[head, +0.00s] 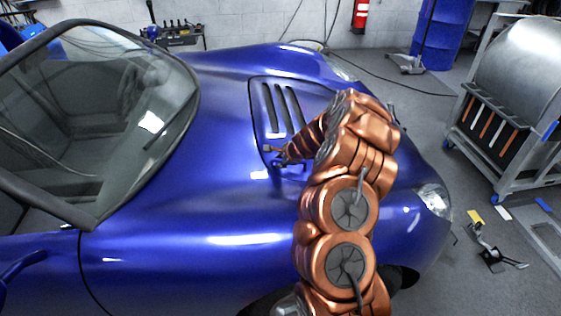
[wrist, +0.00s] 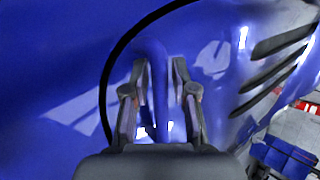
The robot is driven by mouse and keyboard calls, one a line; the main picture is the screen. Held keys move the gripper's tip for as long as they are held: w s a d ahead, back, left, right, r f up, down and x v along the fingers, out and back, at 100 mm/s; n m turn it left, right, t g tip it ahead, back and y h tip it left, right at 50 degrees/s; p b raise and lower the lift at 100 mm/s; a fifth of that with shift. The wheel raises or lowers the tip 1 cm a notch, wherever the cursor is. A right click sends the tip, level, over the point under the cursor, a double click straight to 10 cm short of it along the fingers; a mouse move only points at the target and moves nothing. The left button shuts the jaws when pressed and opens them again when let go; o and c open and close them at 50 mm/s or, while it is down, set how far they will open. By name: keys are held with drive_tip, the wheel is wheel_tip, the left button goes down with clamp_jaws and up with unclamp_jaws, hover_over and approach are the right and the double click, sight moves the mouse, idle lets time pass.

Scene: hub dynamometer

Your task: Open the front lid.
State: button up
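The front lid (head: 262,118) is a blue panel with dark vent slots, outlined by a dark seam on the car's nose. It lies flush with the bodywork. A blue handle (wrist: 154,70) stands on the lid in the wrist view, a narrow upright loop. My gripper (wrist: 158,72) has one finger on each side of this handle. The fingers stand apart, and I cannot tell whether they touch it. In the head view my gripper (head: 274,155) is at the lid's near left corner, and the handle is mostly hidden there.
The blue car body (head: 215,205) surrounds the lid, with the windshield (head: 120,105) at left. A wheeled metal cart (head: 490,125) stands at right. A pedal-like part (head: 492,250) lies on the floor. A blue barrel (head: 442,30) stands at the back.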

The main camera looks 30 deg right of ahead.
drive_tip(key=shift+c, duration=0.4)
clamp_jaws()
